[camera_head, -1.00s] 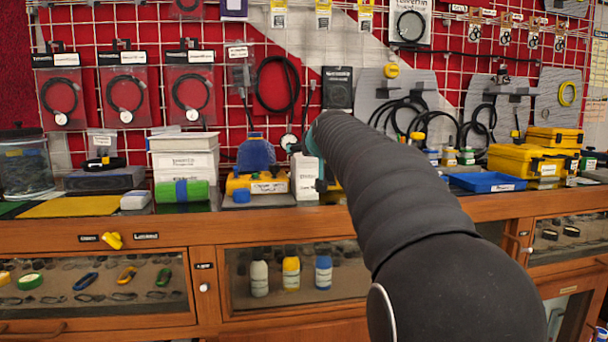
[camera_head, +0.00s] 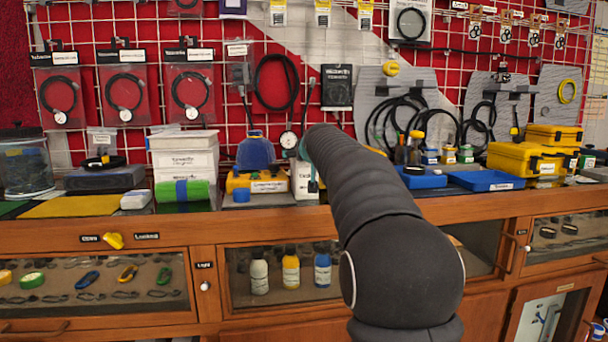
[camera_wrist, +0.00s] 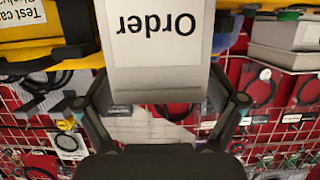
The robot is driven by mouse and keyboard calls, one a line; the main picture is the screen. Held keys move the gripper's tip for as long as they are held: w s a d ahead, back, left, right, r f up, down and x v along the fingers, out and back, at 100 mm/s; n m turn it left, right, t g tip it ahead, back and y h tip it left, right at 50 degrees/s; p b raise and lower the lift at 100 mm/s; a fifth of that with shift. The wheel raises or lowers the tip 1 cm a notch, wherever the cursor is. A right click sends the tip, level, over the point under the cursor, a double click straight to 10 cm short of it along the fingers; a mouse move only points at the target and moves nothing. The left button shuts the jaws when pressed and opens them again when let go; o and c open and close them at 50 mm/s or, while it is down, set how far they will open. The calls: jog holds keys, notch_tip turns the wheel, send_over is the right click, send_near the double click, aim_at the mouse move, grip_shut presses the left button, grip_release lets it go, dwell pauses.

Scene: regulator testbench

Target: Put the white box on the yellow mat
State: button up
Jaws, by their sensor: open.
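A white box (camera_head: 303,181) stands upright on the bench, right of a yellow case and partly behind my arm. In the wrist view the white box (camera_wrist: 158,60), marked "Order", appears upside down. My gripper (camera_wrist: 160,85) is open, with one finger on each side of the box; I cannot tell whether they touch it. In the head view my arm mostly hides the gripper. The yellow mat (camera_head: 75,206) lies flat at the left of the bench.
A small whitish block (camera_head: 135,200) sits at the mat's right end. A green roll (camera_head: 181,191), stacked white boxes (camera_head: 184,152) and the yellow case (camera_head: 256,184) stand between mat and white box. Blue trays (camera_head: 485,181) are on the right; a hung wire grid is behind.

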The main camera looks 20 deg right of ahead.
jog(key=c, duration=1.8)
jog(key=shift+r, duration=0.15)
